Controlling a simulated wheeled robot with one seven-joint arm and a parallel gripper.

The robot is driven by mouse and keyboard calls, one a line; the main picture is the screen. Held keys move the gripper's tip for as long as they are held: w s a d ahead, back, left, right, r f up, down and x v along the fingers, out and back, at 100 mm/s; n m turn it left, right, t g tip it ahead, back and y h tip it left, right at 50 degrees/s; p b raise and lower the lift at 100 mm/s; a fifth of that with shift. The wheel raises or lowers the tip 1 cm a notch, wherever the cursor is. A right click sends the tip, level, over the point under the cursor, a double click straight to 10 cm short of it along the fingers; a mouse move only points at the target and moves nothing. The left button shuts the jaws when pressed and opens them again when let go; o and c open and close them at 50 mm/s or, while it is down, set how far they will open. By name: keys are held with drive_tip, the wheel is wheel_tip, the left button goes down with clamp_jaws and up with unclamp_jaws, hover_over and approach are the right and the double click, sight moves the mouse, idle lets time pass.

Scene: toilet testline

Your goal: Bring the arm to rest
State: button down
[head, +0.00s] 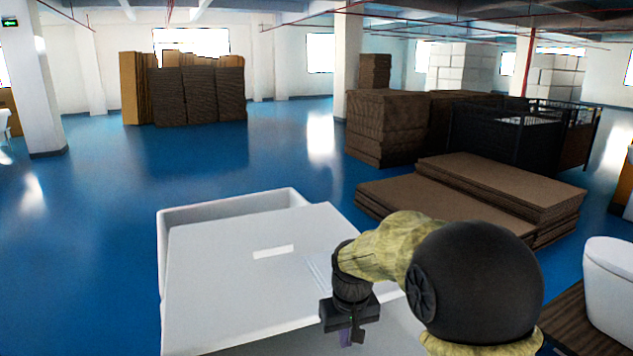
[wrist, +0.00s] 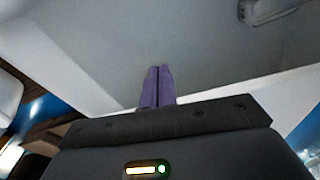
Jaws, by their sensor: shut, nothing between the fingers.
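My gripper (head: 346,338) is at the lower middle of the head view, low beside the right front part of a white box-like unit with a flat top. In the wrist view, the two purple fingers of my gripper (wrist: 157,84) are together, with nothing between them. The flat white top (head: 220,270) lies to the left of my gripper in the head view. A pale surface (wrist: 100,40) fills most of the wrist view beyond the fingers. Whether the fingers touch it I cannot tell.
A white toilet (head: 612,285) stands on a brown board at the right. Stacked brown cardboard sheets (head: 470,190) lie behind my arm, with a black cage (head: 510,135) beyond. The blue floor (head: 100,220) at the left is clear.

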drive_tip(key=s+d+f+m, duration=0.1)
drive_tip(key=s+d, duration=0.2)
drive_tip(key=s, duration=0.2)
drive_tip(key=s+d+f+m+t, duration=0.1)
drive_tip(key=s+d+f, duration=0.1)
drive_tip(key=s, duration=0.3)
drive_tip(key=s+d+f+m, duration=0.1)
drive_tip(key=s+d, duration=0.3)
drive_tip(key=s, duration=0.1)
drive_tip(key=shift+s+f+b, duration=0.2)
drive_tip(key=shift+s+b, duration=0.1)
drive_tip(key=shift+s, duration=0.05)
drive_tip(key=shift+s+d, duration=0.1)
